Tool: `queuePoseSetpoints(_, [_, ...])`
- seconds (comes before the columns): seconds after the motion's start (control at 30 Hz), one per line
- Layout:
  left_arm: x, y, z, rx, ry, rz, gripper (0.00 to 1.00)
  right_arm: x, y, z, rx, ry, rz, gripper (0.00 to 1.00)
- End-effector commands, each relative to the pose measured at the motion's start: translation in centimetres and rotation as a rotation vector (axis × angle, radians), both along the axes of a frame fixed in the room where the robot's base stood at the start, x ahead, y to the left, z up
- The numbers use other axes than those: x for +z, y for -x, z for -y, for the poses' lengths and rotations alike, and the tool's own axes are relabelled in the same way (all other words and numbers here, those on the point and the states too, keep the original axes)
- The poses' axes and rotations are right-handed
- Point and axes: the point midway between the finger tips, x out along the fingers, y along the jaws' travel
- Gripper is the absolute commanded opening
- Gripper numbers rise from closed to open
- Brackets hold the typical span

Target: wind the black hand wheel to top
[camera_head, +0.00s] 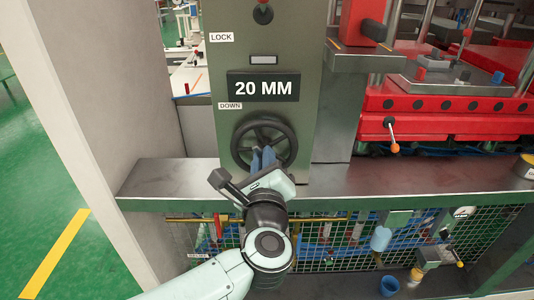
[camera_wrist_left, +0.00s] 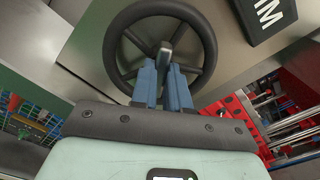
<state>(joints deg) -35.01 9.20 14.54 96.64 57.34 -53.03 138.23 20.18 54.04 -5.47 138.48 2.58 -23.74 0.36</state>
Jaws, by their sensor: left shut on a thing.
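The black hand wheel (camera_head: 240,136) is mounted on the olive green panel (camera_head: 230,75), below a black plate that reads "20 MM" (camera_head: 263,87). My left gripper (camera_head: 264,156) is at the wheel's lower middle in the head view. In the left wrist view the wheel (camera_wrist_left: 113,45) fills the top, and the blue fingers of my left gripper (camera_wrist_left: 166,75) are shut on its grey handle (camera_wrist_left: 165,50), which stands out near the middle of the wheel. The fingers hide part of the lower rim. My right gripper is not in view.
A "DOWN" label (camera_head: 230,106) sits just above the wheel and a "LOCK" label (camera_head: 221,37) higher up. A red-black knob (camera_head: 263,13) is at the top. A grey ledge (camera_head: 400,178) runs below. Red machinery (camera_head: 450,100) with an orange-tipped lever (camera_head: 393,140) stands at right.

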Motion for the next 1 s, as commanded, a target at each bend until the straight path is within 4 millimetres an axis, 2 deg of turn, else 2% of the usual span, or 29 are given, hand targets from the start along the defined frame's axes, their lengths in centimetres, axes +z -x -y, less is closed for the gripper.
queuePoseSetpoints(0.1, [-0.07,0.01,0.06,-0.001,0.078,-0.002,0.00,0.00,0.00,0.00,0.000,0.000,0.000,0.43])
queuePoseSetpoints(0.43, [-0.05,0.01,0.05,-0.001,0.110,-0.001,0.00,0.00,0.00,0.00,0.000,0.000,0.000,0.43])
queuePoseSetpoints(0.73, [-0.05,0.00,0.02,0.000,0.459,-0.001,0.00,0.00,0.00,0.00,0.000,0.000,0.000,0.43])
queuePoseSetpoints(1.0, [-0.01,0.01,0.04,0.000,0.508,0.000,0.00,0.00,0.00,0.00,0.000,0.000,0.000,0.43])
